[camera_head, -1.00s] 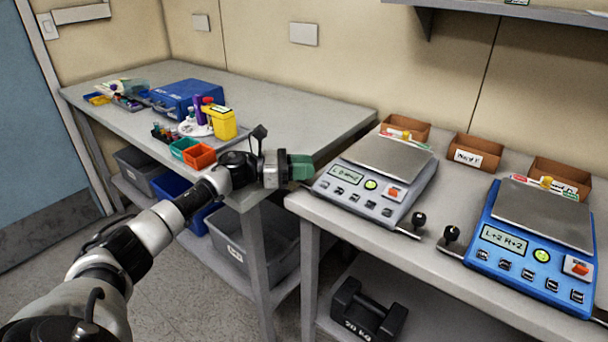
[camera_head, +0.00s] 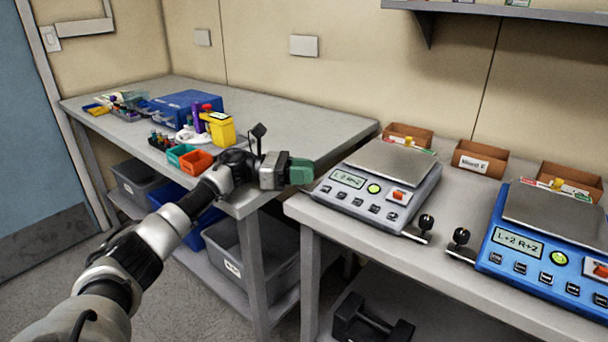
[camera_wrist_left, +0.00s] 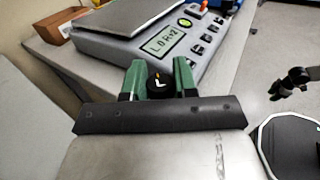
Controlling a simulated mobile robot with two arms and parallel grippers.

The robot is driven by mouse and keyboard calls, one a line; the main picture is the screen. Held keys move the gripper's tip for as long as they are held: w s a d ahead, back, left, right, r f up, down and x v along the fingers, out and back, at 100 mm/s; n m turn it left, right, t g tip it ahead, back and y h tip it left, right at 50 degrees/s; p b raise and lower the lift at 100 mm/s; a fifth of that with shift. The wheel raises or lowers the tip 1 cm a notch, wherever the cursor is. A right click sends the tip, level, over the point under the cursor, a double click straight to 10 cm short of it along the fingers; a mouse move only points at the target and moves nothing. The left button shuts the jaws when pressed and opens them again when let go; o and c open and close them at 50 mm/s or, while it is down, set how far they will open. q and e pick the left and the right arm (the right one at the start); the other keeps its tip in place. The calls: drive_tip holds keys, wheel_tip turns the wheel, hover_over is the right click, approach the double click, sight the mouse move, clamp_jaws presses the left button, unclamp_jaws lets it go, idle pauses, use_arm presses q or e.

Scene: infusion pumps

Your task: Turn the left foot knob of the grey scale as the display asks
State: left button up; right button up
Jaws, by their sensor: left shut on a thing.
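The grey scale (camera_head: 380,190) stands on the right-hand bench, with a bare metal pan and a lit display (camera_head: 347,178). In the left wrist view the display (camera_wrist_left: 162,45) seems to read L 0 R+2. The left foot knob (camera_wrist_left: 159,84), black with a white L mark, sits at the scale's near corner between my green fingers. My left gripper (camera_head: 301,171) is shut on this knob; the head view hides the knob behind the fingers. The black right foot knob (camera_head: 426,223) stands at the scale's right front corner.
A blue scale (camera_head: 530,250) stands to the right, its display reading L+2 R+2, with its own black knob (camera_head: 461,237) close by. Small brown boxes (camera_head: 481,160) line the back. The left bench (camera_head: 300,120) holds a blue case and coloured bins.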

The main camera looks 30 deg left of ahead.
drive_tip(key=shift+r, duration=0.1)
idle(0.3)
use_arm(q)
drive_tip(key=o, duration=0.7)
drive_tip(key=shift+c, duration=0.2)
drive_tip(key=shift+s+a, duration=0.1)
drive_tip(key=shift+a, duration=0.05)
drive_tip(key=b+v, duration=0.1)
drive_tip(key=v, duration=0.9)
drive_tip(key=shift+s+a+f, duration=0.1)
drive_tip(key=shift+a, duration=0.2)
use_arm(e)
drive_tip(key=r, duration=0.1)
drive_tip(key=w+r, duration=0.1)
drive_tip(key=r, duration=0.2)
drive_tip(key=shift+w+a, duration=0.1)
drive_tip(key=shift+w, duration=0.25)
drive_tip(key=shift+s, duration=0.1)
